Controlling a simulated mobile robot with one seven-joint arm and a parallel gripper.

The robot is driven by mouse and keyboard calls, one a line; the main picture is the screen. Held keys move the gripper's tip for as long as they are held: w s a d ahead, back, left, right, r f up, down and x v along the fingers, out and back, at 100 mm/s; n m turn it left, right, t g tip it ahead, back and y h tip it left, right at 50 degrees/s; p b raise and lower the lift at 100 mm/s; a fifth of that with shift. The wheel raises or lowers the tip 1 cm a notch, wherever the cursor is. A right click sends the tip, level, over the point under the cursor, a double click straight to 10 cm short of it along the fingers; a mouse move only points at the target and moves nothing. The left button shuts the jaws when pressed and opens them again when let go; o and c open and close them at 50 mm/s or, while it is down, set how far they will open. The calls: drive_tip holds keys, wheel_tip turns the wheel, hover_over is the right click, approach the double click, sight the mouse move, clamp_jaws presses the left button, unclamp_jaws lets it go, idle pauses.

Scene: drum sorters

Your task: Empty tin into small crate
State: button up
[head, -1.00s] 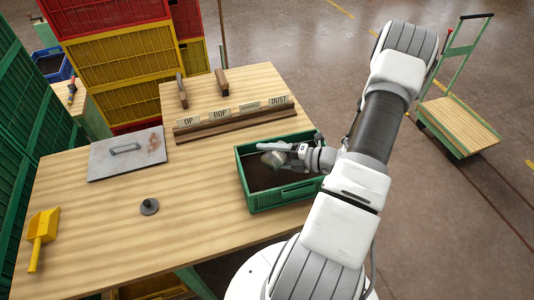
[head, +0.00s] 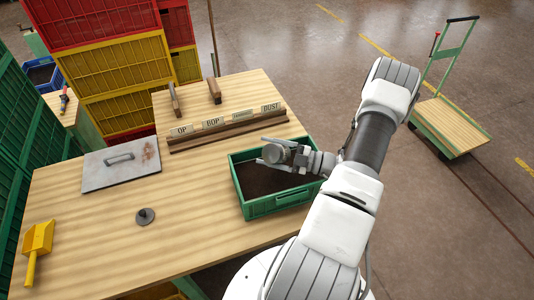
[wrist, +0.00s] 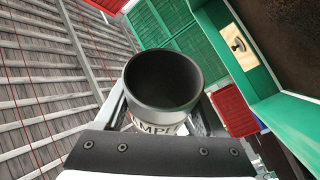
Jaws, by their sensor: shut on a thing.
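My gripper (head: 279,149) is shut on a grey metal tin (head: 273,154), held above the green crate (head: 284,202) on the right part of the table. In the wrist view the tin (wrist: 163,82) shows its round open mouth toward the camera. Its inside looks dark, and I cannot tell whether anything is in it. Part of a printed label shows below the rim. The crate's green wall (wrist: 292,122) is at the right of the wrist view. The crate holds a dark layer on its floor. My gripper hides part of the crate's far side.
A wooden rack with labels (head: 225,130) stands behind the crate. A metal plate with a handle (head: 105,175), a grey disc with a knob (head: 145,216) and a yellow scoop (head: 37,243) lie on the table (head: 110,240). A trolley (head: 450,125) stands at right.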

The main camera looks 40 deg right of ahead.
idle(0.3)
wheel_tip(320, 180, up, 2)
drive_tip(key=shift+r+p, duration=0.1)
drive_tip(key=shift+p, duration=0.8)
drive_tip(key=shift+f+b, duration=0.9)
drive_tip(key=shift+f, duration=0.3)
drive_tip(key=shift+r, duration=0.15)
